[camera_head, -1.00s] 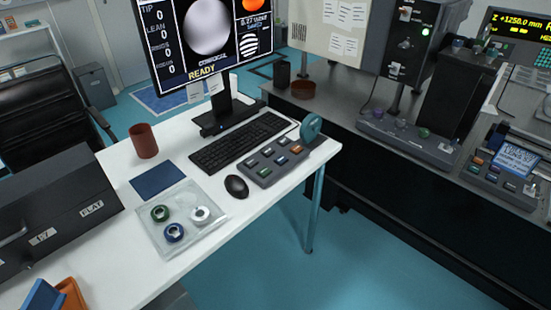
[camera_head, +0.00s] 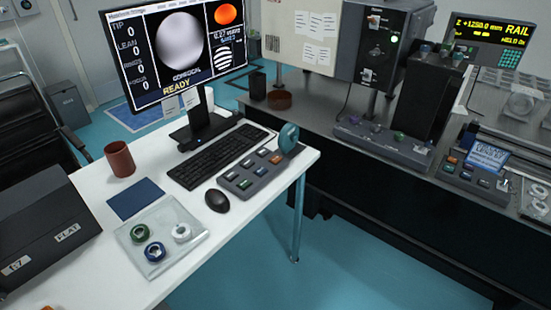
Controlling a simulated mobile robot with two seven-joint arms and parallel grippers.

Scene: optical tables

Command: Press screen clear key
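A grey key box (camera_head: 254,174) with several coloured keys lies on the white desk, right of the keyboard, with a teal round part (camera_head: 288,138) standing at its far right end. The key labels are too small to read. The monitor (camera_head: 180,52) behind the keyboard reads READY and shows a grey disc, an orange disc and a striped disc. A second key panel (camera_head: 481,170) with a small lit blue display sits on the bench at the right; its labels are also unreadable. Neither of my grippers is in view.
The desk also holds a black keyboard (camera_head: 217,156), a mouse (camera_head: 217,200), a brown cup (camera_head: 120,159), a blue pad (camera_head: 135,198), a clear tray (camera_head: 133,259) with rings and a dark case (camera_head: 41,233). Blue floor (camera_head: 345,262) lies open between desk and bench (camera_head: 345,175).

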